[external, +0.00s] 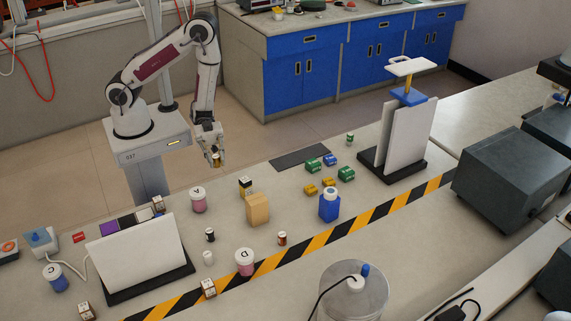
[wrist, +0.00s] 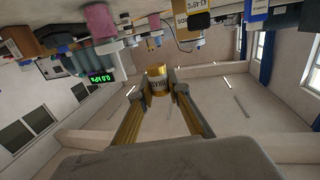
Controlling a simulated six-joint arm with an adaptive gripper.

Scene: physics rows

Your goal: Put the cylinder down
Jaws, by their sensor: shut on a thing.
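My gripper (external: 214,156) is shut on a small gold cylinder (external: 216,160), held at the near edge of the bench beside my base. The wrist view shows the cylinder (wrist: 157,84) between the two fingertips (wrist: 172,90). It is gold with a pale label band bearing dark print. Its lower end looks clear of any surface in the external view, though the exact gap is hard to tell.
Several green and yellow blocks (external: 330,160) lie near a dark mat (external: 300,157). A white panel (external: 140,255) stands at front left.

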